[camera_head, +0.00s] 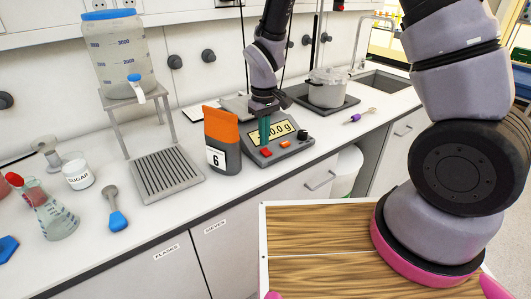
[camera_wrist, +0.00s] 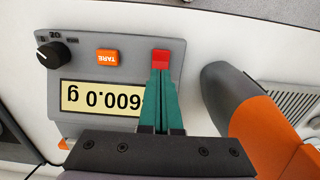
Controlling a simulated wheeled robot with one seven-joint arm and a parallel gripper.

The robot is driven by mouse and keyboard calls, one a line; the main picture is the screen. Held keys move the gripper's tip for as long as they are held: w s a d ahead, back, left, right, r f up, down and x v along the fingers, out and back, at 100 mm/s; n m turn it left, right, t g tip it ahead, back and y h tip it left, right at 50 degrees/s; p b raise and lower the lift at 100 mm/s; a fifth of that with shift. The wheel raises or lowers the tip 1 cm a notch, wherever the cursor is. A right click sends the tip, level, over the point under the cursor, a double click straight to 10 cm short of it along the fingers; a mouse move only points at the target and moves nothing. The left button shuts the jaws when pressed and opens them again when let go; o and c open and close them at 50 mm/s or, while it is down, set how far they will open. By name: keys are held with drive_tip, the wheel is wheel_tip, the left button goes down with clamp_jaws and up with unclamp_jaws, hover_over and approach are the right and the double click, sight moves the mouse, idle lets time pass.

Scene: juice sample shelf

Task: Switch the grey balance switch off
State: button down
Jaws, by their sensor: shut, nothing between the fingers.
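The grey balance (camera_head: 296,148) stands on the counter with its display lit; the wrist view shows the display (camera_wrist: 97,100) upside down, reading about 600.0 g, partly covered. On its front panel are a red switch (camera_wrist: 160,56), an orange TARE button (camera_wrist: 107,56) and a black knob (camera_wrist: 54,54). My gripper (camera_wrist: 160,73) is shut and empty, its teal fingers pointing at the red switch, with the tips right at its edge in the wrist view. I cannot tell whether they touch. In the head view my gripper (camera_head: 264,138) is over the balance's left front.
A grey container with an orange top, labelled 6 (camera_head: 222,139), stands close left of the balance. A pot (camera_head: 327,90) on a dark plate is behind right. A drip rack (camera_head: 167,173), dispenser (camera_head: 120,55), sugar jar (camera_head: 78,174) and flask (camera_head: 55,217) are left.

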sight(265, 149)
drive_tip(key=shift+f, duration=0.95)
idle(0.8)
drive_tip(key=shift+r, duration=3.55)
drive_tip(key=s+d+r+m+t+y, duration=0.1)
drive_tip(key=d+r+m, duration=0.2)
drive_tip(key=d+r, duration=0.45)
drive_tip(key=d+r+m+t+y, duration=0.15)
drive_tip(key=d+r, duration=0.35)
drive_tip(key=r, duration=0.6)
drive_tip(key=s+d+r+m+t, duration=0.4)
drive_tip(key=s+d+r+m, duration=0.2)
drive_tip(key=s+d+r, duration=0.4)
drive_tip(key=shift+s+d+t, duration=0.15)
drive_tip(key=shift+s+t, duration=0.2)
drive_tip(key=shift+s, duration=0.3)
